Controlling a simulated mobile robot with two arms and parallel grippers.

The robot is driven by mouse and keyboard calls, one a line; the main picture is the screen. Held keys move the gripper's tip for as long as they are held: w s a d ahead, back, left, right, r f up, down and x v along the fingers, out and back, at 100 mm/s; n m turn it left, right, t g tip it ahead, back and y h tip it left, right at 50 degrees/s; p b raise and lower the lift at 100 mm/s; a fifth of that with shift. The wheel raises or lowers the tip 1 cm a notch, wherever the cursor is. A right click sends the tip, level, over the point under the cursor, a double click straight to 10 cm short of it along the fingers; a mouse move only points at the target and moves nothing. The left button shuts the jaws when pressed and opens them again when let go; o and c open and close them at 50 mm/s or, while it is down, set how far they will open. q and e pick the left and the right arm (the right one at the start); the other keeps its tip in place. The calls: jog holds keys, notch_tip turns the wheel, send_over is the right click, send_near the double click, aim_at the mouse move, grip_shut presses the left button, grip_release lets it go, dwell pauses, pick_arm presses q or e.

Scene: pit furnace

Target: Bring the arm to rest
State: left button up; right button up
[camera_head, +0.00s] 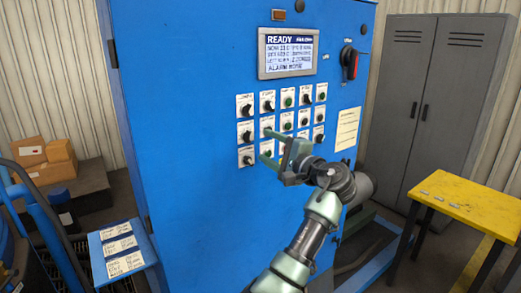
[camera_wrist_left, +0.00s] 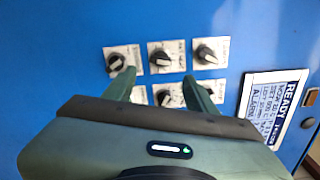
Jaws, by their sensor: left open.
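My left gripper (camera_head: 268,147) is open in front of the blue control cabinet (camera_head: 200,80), at the lower rows of its knobs and buttons. Its two fingers point at the panel with nothing seen between them. In the left wrist view the open fingers (camera_wrist_left: 158,88) reach toward several black knobs on white labels, such as the middle knob (camera_wrist_left: 159,58). I cannot tell whether the fingertips touch the panel. The gripper hides some of the lower controls. My right gripper is not in view.
A screen (camera_head: 289,53) reading READY sits above the knobs, with a red-and-black switch (camera_head: 350,63) to its right. A yellow table (camera_head: 468,200) and grey lockers (camera_head: 435,90) stand at right. Cardboard boxes (camera_head: 45,158) and a label shelf (camera_head: 120,250) are at left.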

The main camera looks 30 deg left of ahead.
pick_arm(q)
jog(key=shift+s+d+r, duration=0.1)
jog(key=shift+s+d, duration=0.15)
jog(key=shift+d, duration=0.2)
